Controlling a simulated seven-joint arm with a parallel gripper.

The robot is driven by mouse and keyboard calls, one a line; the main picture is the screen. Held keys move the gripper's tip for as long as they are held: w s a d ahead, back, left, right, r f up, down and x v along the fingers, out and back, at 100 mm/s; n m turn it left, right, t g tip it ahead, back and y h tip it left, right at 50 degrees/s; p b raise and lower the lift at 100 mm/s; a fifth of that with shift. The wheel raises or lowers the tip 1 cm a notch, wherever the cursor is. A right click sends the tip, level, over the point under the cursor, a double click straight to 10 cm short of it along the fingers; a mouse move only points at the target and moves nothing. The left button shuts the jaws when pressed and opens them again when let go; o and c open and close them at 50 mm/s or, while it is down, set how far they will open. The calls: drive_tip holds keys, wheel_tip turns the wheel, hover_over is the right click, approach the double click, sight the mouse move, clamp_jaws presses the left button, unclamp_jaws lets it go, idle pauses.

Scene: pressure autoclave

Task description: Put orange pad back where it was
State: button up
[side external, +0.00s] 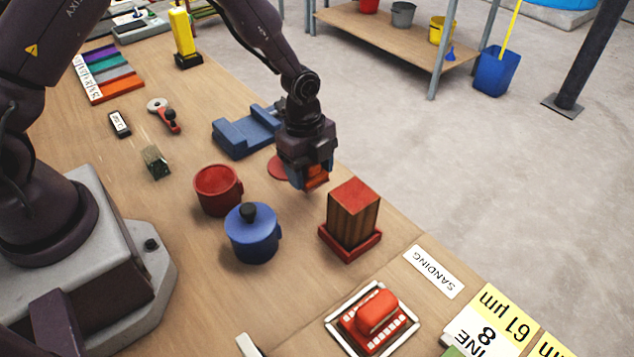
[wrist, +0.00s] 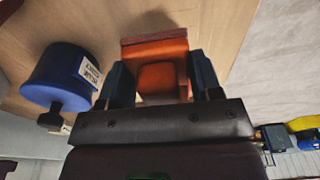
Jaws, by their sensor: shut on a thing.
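The orange pad (side external: 317,178) is between the fingers of my gripper (side external: 307,183), above the table beside the wooden block. In the wrist view the pad (wrist: 160,52) shows as an orange block between the two dark blue fingers of my gripper (wrist: 162,85), which is shut on it. The pad's sides are hidden by the fingers. A red, rounded pad (side external: 377,311) sits on a red and white base in a white-edged tray near the front. A wooden block with a red top (side external: 353,212) stands upright on a red base right of my gripper.
A blue lidded pot (side external: 253,236) and a red pot (side external: 217,188) stand left of my gripper. A blue cradle (side external: 240,136) and a red disc (side external: 279,167) lie behind it. A SANDING label (side external: 433,271) lies near the right table edge. Coloured strips (side external: 108,70) lie far left.

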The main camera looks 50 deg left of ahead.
sight(317, 194)
drive_tip(key=shift+w+f, duration=0.55)
drive_tip(key=shift+f, duration=0.1)
drive_tip(key=shift+w+f, duration=0.2)
drive_tip(key=shift+f, duration=1.55)
drive_tip(key=shift+f, duration=0.15)
drive_tip(key=o, duration=0.9)
